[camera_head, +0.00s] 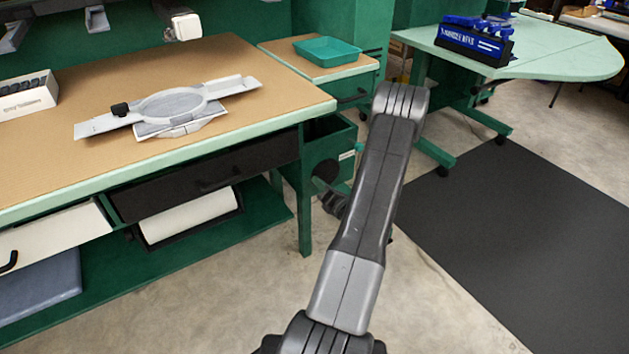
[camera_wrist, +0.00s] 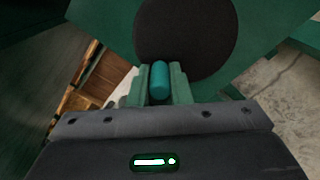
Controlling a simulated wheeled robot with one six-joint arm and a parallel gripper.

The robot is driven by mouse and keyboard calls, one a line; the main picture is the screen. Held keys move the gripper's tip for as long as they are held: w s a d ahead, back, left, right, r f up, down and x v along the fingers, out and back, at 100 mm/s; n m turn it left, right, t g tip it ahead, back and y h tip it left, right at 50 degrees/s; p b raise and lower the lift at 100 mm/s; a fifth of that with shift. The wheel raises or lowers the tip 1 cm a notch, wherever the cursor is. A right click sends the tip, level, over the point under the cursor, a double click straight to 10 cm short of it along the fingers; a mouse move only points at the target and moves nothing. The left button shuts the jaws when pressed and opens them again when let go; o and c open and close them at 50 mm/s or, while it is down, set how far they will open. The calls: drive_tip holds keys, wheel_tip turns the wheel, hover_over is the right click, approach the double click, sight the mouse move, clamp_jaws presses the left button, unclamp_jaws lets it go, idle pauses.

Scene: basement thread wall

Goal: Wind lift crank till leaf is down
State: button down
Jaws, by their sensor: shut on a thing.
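The lift crank shows in the wrist view as a dark round disc (camera_wrist: 188,38) with a teal cylindrical handle (camera_wrist: 160,78) in front of it. My gripper (camera_wrist: 160,86) has its two green fingers on either side of the handle, shut on it. In the head view, the crank's dark disc (camera_head: 326,171) is at the right end of the green workbench, partly behind my arm. A pale green tabletop with a rounded end (camera_head: 560,50) stands level at the upper right; I cannot tell whether it is the leaf.
The workbench (camera_head: 290,95) on the left carries a grey oval fixture (camera_head: 172,105). A teal tray (camera_head: 327,50) sits on a side surface behind it. A blue rack (camera_head: 475,40) stands on the pale tabletop. A dark mat (camera_head: 530,230) covers open floor at the right.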

sight(332, 179)
drive_tip(key=shift+f, duration=0.1)
drive_tip(key=f+b, duration=0.1)
drive_tip(key=w+d+f+b, duration=0.1)
drive_tip(key=d+f+b, duration=0.1)
drive_tip(key=shift+w+f, duration=0.15)
drive_tip(key=shift+f, duration=0.1)
drive_tip(key=shift+w+d+r, duration=0.15)
drive_tip(key=shift+w+d, duration=0.5)
drive_tip(key=shift+d, duration=0.2)
drive_tip(key=shift+w+d+r, duration=0.15)
drive_tip(key=shift+w+d, duration=0.45)
drive_tip(key=shift+d, duration=0.2)
